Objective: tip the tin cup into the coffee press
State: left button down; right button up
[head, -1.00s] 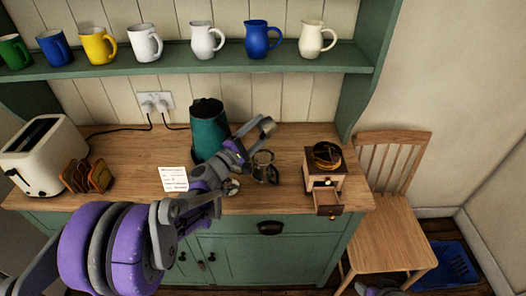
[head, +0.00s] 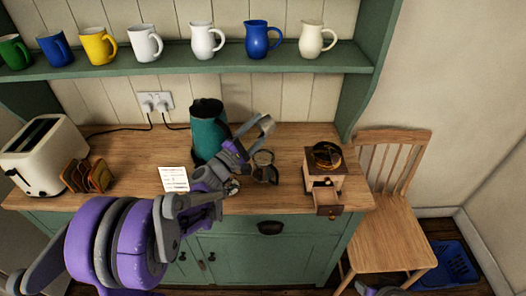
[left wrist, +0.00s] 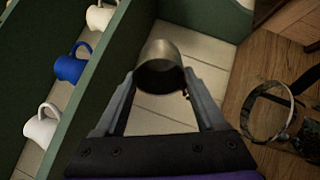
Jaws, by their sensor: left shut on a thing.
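My left gripper (head: 258,133) is shut on the tin cup (head: 267,122), a small metal cup held above the counter. In the left wrist view the tin cup (left wrist: 159,56) sits between the fingertips of the gripper (left wrist: 160,84), with its dark opening turned towards the camera. The coffee press (head: 263,158) stands on the counter below the cup, partly hidden by my arm. The press's round glass rim (left wrist: 268,88) shows at the right of the left wrist view, apart from the cup. Part of my right arm shows at the bottom right of the head view, its jaws unclear.
A teal jug (head: 208,135) stands close behind my left arm. A wooden coffee grinder (head: 325,172) with an open drawer stands right of the press. A toaster (head: 42,155), toast rack (head: 88,176) and card (head: 173,179) are on the left. A shelf (head: 180,60) of mugs and jugs hangs above.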

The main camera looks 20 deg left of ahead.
aim_at(263, 134)
pick_arm(q)
jog(key=shift+d, duration=0.2)
pick_arm(e)
jog(key=shift+w+d, duration=0.1)
jog(key=shift+d, duration=0.1)
pick_arm(q)
jog(key=f+g, duration=0.2)
jog(key=f+m+g+y+b, duration=0.1)
jog(key=shift+w+d, duration=0.25)
jog(key=shift+w, duration=0.15)
jog(key=shift+s+d+r, duration=0.1)
pick_arm(e)
jog(key=shift+s+f, duration=0.55)
jog(key=shift+f, duration=0.2)
